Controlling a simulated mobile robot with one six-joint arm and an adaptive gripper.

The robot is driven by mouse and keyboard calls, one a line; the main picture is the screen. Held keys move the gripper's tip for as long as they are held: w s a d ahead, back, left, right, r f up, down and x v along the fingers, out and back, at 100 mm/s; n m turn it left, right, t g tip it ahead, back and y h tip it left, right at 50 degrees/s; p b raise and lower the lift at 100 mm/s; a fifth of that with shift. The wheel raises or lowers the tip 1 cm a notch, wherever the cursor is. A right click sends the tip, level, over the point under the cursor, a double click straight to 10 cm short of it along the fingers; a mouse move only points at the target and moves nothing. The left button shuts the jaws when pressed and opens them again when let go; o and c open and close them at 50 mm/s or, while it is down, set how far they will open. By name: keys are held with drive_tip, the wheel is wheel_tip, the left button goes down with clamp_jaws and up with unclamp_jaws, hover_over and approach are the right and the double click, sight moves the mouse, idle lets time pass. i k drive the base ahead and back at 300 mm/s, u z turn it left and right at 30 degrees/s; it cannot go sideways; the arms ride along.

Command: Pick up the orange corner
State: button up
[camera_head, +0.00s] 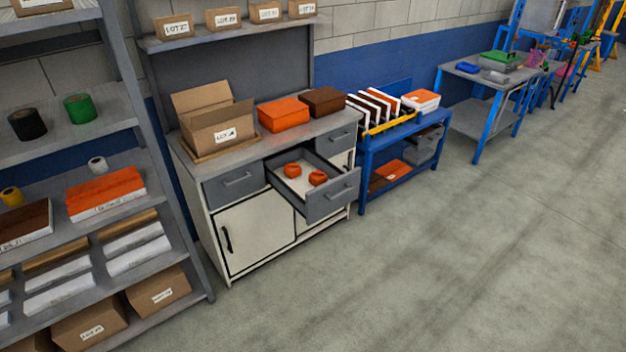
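Two small orange pieces lie in the open drawer (335,206) of the grey and white cabinet; they are too small to tell their exact shape. One orange piece (292,170) is toward the back left of the drawer, and the other orange piece (318,178) is nearer the drawer front. They are apart from each other. A larger orange block (283,114) sits on the cabinet top. My gripper is not in view.
An open cardboard box (215,122) and a brown block (323,101) stand on the cabinet top. A loaded shelf rack (170,190) is at the left. A blue rack (385,146) with panels stands right of the cabinet. The floor (440,270) in front is clear.

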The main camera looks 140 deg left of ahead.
sight(317, 178)
drive_tip(key=u, duration=2)
drive_tip(key=i, duration=0.1)
drive_tip(key=u, duration=2.65)
drive_tip(key=k, duration=0.35)
drive_tip(key=z, duration=0.1)
